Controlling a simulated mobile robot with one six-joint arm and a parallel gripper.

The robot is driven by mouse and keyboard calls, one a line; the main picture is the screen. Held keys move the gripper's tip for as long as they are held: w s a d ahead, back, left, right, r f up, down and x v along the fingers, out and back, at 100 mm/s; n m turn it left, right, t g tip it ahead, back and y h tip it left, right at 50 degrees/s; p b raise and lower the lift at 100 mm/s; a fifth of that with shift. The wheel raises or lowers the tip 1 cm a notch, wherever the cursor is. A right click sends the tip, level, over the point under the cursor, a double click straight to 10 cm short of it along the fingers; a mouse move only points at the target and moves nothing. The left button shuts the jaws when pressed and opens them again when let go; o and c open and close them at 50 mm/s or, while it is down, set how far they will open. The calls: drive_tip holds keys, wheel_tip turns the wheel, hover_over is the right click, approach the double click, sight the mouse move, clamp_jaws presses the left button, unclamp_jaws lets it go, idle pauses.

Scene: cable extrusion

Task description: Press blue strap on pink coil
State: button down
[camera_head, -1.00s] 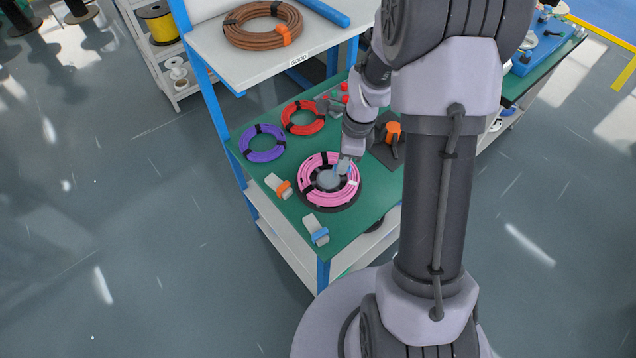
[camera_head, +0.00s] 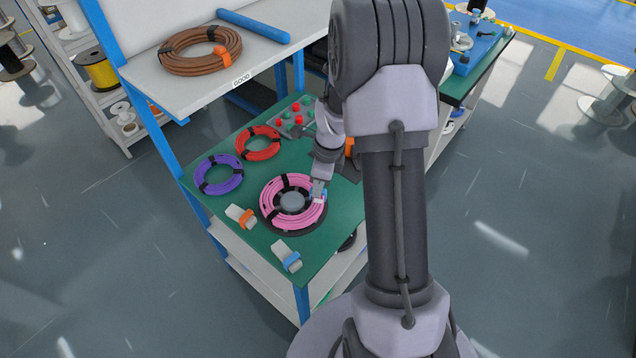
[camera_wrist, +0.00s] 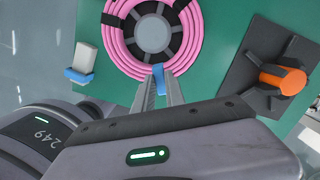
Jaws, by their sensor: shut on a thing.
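The pink coil (camera_head: 273,210) lies around a dark spool with a grey hub on the green table, with black ties on it. It also shows at the top of the wrist view (camera_wrist: 117,48). My gripper (camera_head: 319,188) is at the coil's right edge in the head view. In the wrist view my gripper (camera_wrist: 161,88) is shut on a small blue strap (camera_wrist: 159,76), which overlaps the coil's edge. I cannot tell whether the strap touches the coil. Another blue strap (camera_head: 292,261) sits on a white block at the table's front.
A purple coil (camera_head: 203,186) and a red coil (camera_head: 246,154) lie behind the pink one. A white block with an orange strap (camera_head: 245,217) stands left. A dark plate with an orange knob (camera_wrist: 284,79) is near my gripper. A shelf with a brown coil (camera_head: 172,62) stands above.

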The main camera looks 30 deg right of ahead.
idle(0.5)
drive_tip(key=shift+f+b, duration=1.1)
drive_tip(key=shift+f, duration=0.35)
drive_tip(key=shift+f+b, duration=0.4)
drive_tip(key=shift+f, duration=0.15)
idle(0.5)
drive_tip(key=c, duration=1.3)
unclamp_jaws()
drive_tip(key=shift+r, duration=0.1)
wheel_tip(320, 180, up, 8)
drive_tip(key=p, duration=0.6)
